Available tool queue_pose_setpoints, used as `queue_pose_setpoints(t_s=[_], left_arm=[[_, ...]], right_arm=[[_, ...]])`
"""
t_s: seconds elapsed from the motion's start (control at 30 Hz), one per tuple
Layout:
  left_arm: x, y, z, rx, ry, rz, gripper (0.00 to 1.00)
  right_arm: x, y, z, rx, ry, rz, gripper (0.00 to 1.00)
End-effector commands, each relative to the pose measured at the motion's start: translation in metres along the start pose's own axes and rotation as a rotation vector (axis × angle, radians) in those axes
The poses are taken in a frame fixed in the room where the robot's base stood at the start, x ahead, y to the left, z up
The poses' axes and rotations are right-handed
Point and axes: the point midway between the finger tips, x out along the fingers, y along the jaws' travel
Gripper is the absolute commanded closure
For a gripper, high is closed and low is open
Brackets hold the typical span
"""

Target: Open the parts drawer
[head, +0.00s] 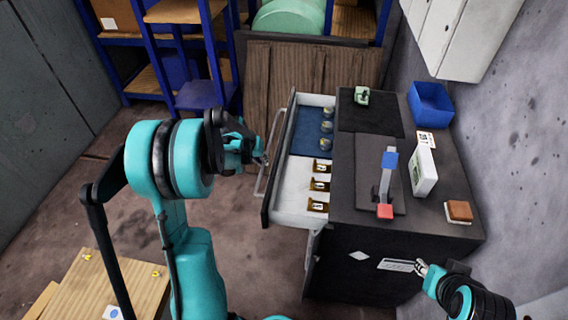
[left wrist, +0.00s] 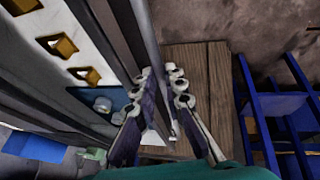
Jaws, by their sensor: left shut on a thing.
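The parts drawer (head: 279,165) is pulled out to the left from the dark cabinet (head: 348,240). Inside it are a blue-lined section with several round parts (head: 327,127) and a white section with three brass-coloured pieces (head: 320,185). My left gripper (head: 261,157) is at the drawer's long bar handle (head: 261,187). In the left wrist view its fingers (left wrist: 161,78) are shut on the bar, one on each side. My right gripper (head: 421,267) is low at the right by the cabinet's side; its small fingers do not show clearly.
On the cabinet top are a lever device (head: 388,180), a blue bin (head: 431,104), a white box (head: 423,170) and a red-brown block (head: 459,211). A wooden table (head: 110,285) stands at the lower left. Blue shelving (head: 205,95) stands behind. Floor left of the drawer is clear.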

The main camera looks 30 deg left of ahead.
Motion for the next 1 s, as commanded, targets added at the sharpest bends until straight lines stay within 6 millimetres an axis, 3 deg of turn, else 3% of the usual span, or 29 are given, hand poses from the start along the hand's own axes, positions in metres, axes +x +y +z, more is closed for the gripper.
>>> queue_pose_setpoints(t_s=[0.1,0.4,0.63,1.0], left_arm=[[-0.005,-0.032,-0.003,-0.005,0.001,-0.002,1.00],[-0.015,-0.085,-0.007,-0.003,0.001,-0.001,1.00],[-0.019,-0.102,-0.008,0.000,0.000,0.000,1.00],[-0.019,-0.105,-0.009,0.000,0.000,0.000,1.00]], right_arm=[[0.001,0.000,0.001,0.000,0.000,0.000,0.68],[0.002,0.000,0.002,0.000,0.000,0.000,0.68],[0.002,0.000,0.002,0.000,0.000,0.000,0.68],[0.002,0.000,0.002,0.000,0.000,0.000,0.68]])
